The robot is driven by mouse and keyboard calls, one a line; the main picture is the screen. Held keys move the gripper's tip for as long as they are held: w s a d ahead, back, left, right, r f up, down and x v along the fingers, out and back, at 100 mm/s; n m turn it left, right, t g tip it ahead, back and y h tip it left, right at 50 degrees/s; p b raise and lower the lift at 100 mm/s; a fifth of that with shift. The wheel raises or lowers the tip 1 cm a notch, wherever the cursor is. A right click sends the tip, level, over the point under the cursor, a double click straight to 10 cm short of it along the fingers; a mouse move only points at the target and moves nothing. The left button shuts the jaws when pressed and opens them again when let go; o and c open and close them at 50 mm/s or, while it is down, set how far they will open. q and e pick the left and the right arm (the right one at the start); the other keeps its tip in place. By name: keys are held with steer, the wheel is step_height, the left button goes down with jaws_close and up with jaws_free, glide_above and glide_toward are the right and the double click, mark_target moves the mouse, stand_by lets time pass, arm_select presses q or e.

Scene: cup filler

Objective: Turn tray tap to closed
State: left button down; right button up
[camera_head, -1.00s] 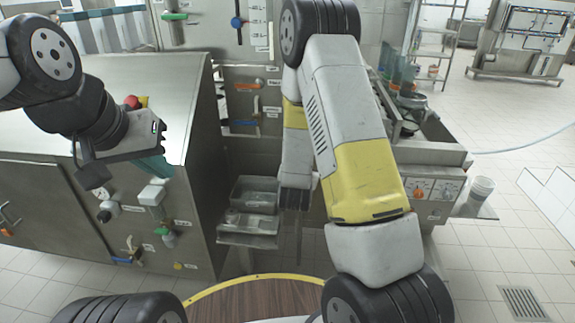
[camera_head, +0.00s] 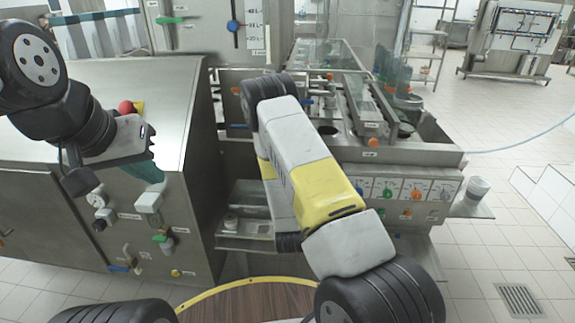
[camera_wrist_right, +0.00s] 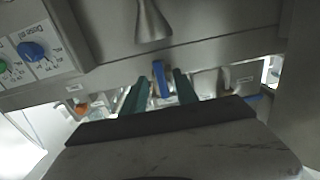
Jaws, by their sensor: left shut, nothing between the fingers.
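In the right wrist view a blue tap handle (camera_wrist_right: 160,80) hangs upright under a steel edge. My right gripper (camera_wrist_right: 160,74) is open, with one teal finger on each side of this handle and gaps visible between. I cannot tell how deep the handle sits between the fingers. The tap's label is too small to read, so I cannot confirm it is the tray tap. In the head view the right gripper is hidden behind my right arm. My left gripper (camera_head: 148,173) is shut and empty in front of the left steel cabinet.
A steel nozzle (camera_wrist_right: 152,20) hangs above the blue handle, and a dial panel (camera_wrist_right: 35,50) is to its left. In the head view, a counter with a dial panel (camera_head: 405,190) stands right of my arm. The left cabinet (camera_head: 195,215) has several valves. A shallow tray (camera_head: 245,240) sits low between them.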

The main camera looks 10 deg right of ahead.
steer(key=shift+x, duration=1.95)
jaws_close()
